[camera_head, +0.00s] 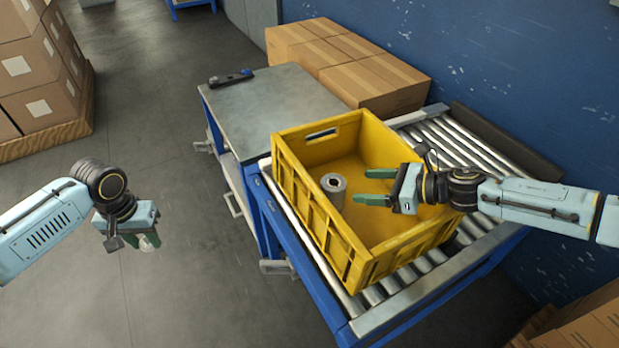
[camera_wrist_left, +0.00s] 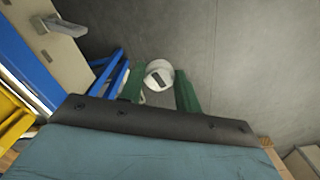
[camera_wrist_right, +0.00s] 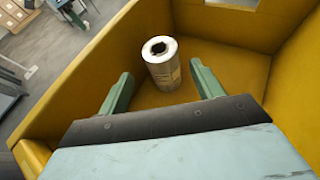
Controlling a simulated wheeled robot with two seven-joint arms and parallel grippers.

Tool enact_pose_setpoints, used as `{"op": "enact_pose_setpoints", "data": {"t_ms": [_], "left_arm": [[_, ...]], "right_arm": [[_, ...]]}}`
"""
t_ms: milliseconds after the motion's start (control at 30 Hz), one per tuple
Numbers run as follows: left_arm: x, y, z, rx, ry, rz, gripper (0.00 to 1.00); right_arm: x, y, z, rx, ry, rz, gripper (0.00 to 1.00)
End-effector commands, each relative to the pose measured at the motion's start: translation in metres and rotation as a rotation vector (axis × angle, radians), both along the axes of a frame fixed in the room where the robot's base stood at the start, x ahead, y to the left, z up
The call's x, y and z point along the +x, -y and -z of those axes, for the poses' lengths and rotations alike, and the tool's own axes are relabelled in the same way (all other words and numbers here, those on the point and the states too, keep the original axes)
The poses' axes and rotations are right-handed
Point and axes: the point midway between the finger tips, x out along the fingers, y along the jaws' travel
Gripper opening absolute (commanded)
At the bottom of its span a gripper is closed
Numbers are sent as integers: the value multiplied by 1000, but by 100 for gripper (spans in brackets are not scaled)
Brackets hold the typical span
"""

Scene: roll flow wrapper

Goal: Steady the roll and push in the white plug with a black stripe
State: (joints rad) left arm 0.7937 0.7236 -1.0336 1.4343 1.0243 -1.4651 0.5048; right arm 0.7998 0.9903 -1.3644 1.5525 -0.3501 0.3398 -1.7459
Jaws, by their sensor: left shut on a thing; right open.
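The roll (camera_head: 334,190) is a silvery cylinder with a dark core hole, standing upright inside the yellow crate (camera_head: 300,222) near its left wall. It also shows in the right wrist view (camera_wrist_right: 161,64). My right gripper (camera_head: 368,186) is open over the crate; the roll stands ahead of its fingers, apart from them. My left gripper (camera_head: 146,238) is over bare floor, left of the conveyor, shut on the white plug (camera_wrist_left: 159,75). The plug's black stripe shows on its end face in the left wrist view. The fingers partly hide the plug.
The crate sits on a roller conveyor (camera_head: 470,150) with blue frame. A grey-topped cabinet (camera_head: 270,105) bearing a small dark tool (camera_head: 231,76) adjoins it. Cardboard boxes (camera_head: 375,85) stand behind; more boxes (camera_head: 35,65) are stacked at the left. Open floor lies around my left gripper.

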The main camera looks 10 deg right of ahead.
Motion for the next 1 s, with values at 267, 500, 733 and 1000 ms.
{"op": "enact_pose_setpoints", "data": {"t_ms": [267,500,733,1000], "left_arm": [[0,0,9,0,0,0,12],[0,0,15,0,0,0,12],[0,0,16,0,0,0,12],[0,0,15,0,0,0,12]], "right_arm": [[28,-43,22,1,0,-2,66],[44,-67,33,2,0,0,66],[48,-72,36,0,0,0,66],[48,-72,36,0,0,0,56]]}}
